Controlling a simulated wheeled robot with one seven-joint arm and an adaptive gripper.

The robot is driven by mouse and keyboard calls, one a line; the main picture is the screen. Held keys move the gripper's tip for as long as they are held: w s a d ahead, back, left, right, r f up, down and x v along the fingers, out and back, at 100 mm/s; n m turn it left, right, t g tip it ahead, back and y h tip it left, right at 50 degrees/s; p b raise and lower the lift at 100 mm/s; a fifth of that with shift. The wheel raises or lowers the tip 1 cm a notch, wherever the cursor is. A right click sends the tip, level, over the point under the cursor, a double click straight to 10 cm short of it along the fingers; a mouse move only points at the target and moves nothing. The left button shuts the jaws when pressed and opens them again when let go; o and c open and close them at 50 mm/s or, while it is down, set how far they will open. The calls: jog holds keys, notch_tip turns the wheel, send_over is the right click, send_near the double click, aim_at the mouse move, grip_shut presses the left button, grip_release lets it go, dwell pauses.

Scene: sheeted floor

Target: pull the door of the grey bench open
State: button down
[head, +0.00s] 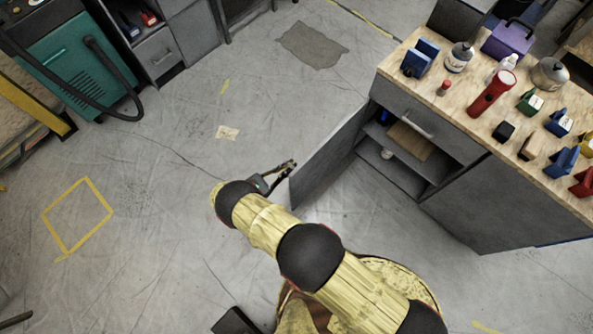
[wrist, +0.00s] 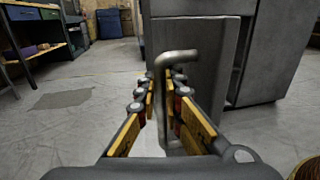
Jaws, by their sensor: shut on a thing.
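The grey bench (head: 475,235) stands at the right of the head view under a light wooden top. Its door (head: 328,150) stands swung well out from the front, and the shelves inside (head: 395,160) show. In the wrist view the door (wrist: 190,30) fills the upper middle, with its bent metal bar handle (wrist: 178,55). My gripper (head: 288,167) is at the outer side of the door, near its free end. In the wrist view my gripper (wrist: 165,80) has its fingers shut on the handle. The exact contact is partly hidden by the fingertips.
The bench top carries a red flashlight (head: 491,93), a purple toolbox (head: 508,39) and several small items. A green machine with a hose (head: 75,75) stands at the upper left. A grey drawer cabinet (head: 158,52) is at the back. The floor left of the door is clear.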

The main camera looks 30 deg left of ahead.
jog(key=shift+w+a+f+h, duration=0.1)
jog(key=shift+a+h, duration=0.2)
jog(key=shift+a, duration=0.35)
jog(key=c, duration=2)
grip_release()
jog(key=shift+o, duration=0.4)
jog(key=shift+w, duration=0.1)
